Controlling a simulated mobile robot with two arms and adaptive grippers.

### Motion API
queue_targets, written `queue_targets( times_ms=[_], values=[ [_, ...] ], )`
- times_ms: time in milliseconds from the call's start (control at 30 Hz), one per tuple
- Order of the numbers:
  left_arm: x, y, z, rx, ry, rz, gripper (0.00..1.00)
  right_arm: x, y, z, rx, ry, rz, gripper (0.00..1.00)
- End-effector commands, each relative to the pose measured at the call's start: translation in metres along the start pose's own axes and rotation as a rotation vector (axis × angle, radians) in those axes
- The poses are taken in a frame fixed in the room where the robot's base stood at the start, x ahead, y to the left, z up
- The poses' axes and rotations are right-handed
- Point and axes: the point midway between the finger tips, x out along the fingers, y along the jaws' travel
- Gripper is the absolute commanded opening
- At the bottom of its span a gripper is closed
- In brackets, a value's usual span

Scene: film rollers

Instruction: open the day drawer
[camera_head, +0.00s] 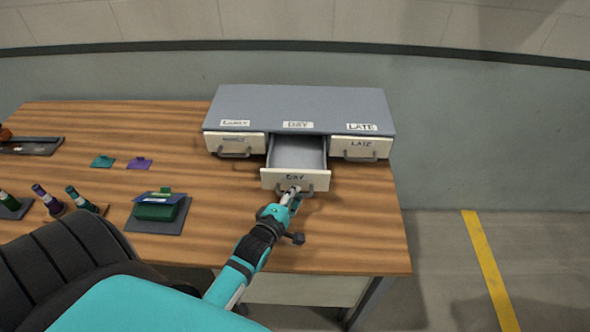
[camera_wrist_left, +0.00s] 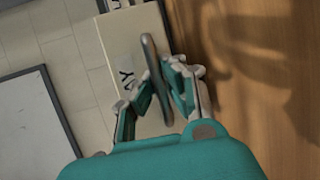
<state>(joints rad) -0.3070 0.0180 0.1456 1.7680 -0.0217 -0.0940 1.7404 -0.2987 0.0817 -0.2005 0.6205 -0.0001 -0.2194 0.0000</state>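The day drawer (camera_head: 276,179) is the middle one of three in a grey cabinet (camera_head: 270,101) on the wooden table. It stands pulled out, and its grey inside looks empty in the part that shows. My left gripper (camera_head: 291,193) is at the drawer's front. In the left wrist view, the day drawer's grey handle (camera_wrist_left: 153,62) passes between the two fingers of my left gripper (camera_wrist_left: 160,82), whose tips close in on it from both sides. The drawer's label is partly hidden there by a finger. My right gripper is not in view.
The left drawer (camera_head: 221,141) and the late drawer (camera_head: 373,147) are shut. A green block on a dark pad (camera_head: 173,225), film rolls (camera_head: 75,196) and flat teal and purple pieces (camera_head: 139,163) lie to the left. The table is clear right of the drawer.

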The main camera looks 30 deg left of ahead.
Motion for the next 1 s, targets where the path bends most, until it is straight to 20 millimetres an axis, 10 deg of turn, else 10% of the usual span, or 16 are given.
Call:
queue_targets(
  times_ms=[367, 600, 1000],
  values=[
    [-0.006, 0.001, 0.002, -0.003, 0.001, 0.008, 0.0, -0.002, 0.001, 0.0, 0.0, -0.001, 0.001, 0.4],
    [-0.006, 0.001, 0.002, -0.001, 0.001, 0.006, 0.34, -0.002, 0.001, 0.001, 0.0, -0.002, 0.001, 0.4],
    [-0.017, -0.001, 0.002, -0.001, 0.001, 0.003, 0.34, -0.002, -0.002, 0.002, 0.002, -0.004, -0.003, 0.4]
  ],
)
